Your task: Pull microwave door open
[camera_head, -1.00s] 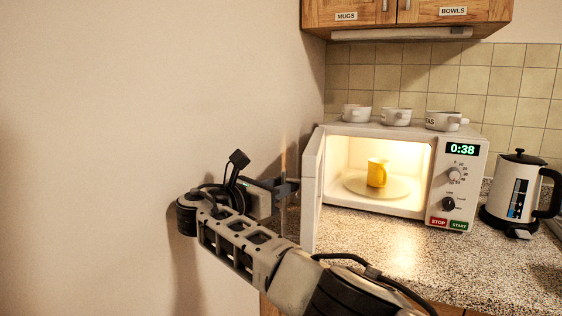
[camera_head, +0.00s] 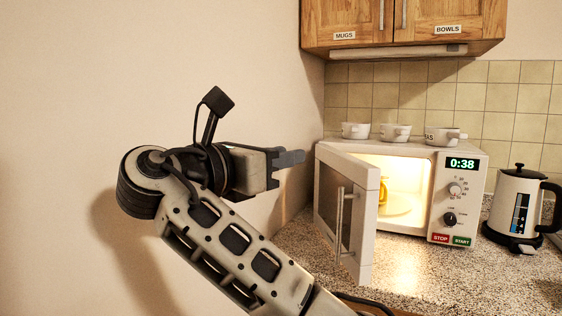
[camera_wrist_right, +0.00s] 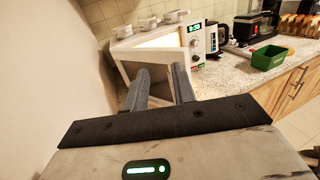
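The white microwave (camera_head: 436,215) stands on the counter with its light on and its display at 0:38. Its door (camera_head: 366,230) is partly open, swung out at the left, with its front face and upright metal handle (camera_head: 340,222) showing. The yellow mug (camera_head: 382,190) inside is mostly hidden behind the door. My right gripper (camera_head: 290,158) is left of the door's upper part, clear of the handle in the head view. In the right wrist view its two fingers (camera_wrist_right: 160,86) are apart with nothing held between them, and the microwave (camera_wrist_right: 194,45) is beyond. My left gripper is out of view.
A wooden cupboard (camera_head: 360,20) hangs above. A bare wall (camera_head: 100,80) is at the left. The counter (camera_head: 410,270) in front is clear.

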